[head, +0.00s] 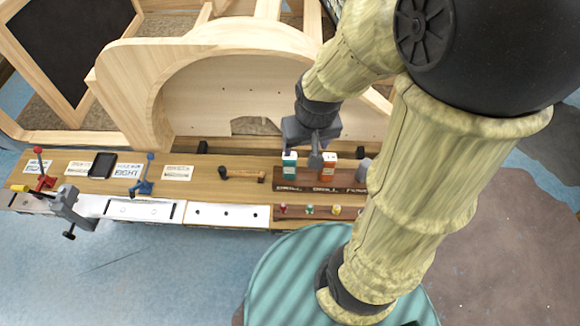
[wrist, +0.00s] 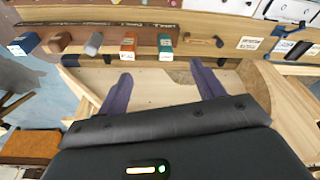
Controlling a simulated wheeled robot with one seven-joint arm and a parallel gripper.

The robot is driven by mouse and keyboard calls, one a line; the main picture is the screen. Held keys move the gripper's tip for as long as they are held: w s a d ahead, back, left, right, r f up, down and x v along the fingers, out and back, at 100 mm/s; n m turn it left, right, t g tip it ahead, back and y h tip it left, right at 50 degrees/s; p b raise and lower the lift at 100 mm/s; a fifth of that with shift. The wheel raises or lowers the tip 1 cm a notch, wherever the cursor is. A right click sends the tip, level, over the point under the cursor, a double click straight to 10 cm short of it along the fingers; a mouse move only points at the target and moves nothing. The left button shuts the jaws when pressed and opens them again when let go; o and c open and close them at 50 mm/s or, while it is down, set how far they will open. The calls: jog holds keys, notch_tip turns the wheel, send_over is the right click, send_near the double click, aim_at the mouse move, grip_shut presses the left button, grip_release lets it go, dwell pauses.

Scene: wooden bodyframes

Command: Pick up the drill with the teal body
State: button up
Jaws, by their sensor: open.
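The teal-bodied drill (head: 289,170) stands upright with a white top in a dark wooden rack labelled "DRILL" in the head view. It also shows in the wrist view (wrist: 165,45), ahead of my fingers and between their lines. An orange drill (head: 328,170) stands beside it, and it also shows in the wrist view (wrist: 128,47). My gripper (head: 302,152) is close to the two drills in the head view. In the wrist view my gripper (wrist: 161,72) has its fingers wide apart with nothing between them. I cannot tell whether it touches anything.
The wooden rack (wrist: 72,32) also holds a grey tool (wrist: 93,44), a brown one (wrist: 57,42) and a blue one (wrist: 24,43). A hammer (head: 240,175) lies beside the rack. A clamp (head: 68,205) sits at the bench's left end. Large wooden frames (head: 230,95) rise behind the bench.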

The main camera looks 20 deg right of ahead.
jog(key=w+f+m+g+b, duration=0.2)
jog(key=w+f+b, duration=0.6)
jog(key=w, duration=0.5)
jog(key=shift+w+a+m+g+b, duration=0.3)
jog(key=shift+m+b, duration=0.2)
jog(key=shift+m, duration=0.2)
jog(key=shift+s+f, duration=0.1)
jog(key=p, duration=0.1)
send_near(289, 164)
jog(key=f, duration=0.2)
jog(key=w+f, duration=0.2)
jog(key=f, duration=0.1)
jog(key=shift+d+f, duration=0.15)
jog(key=shift+f, duration=0.2)
jog(key=shift+f, duration=0.1)
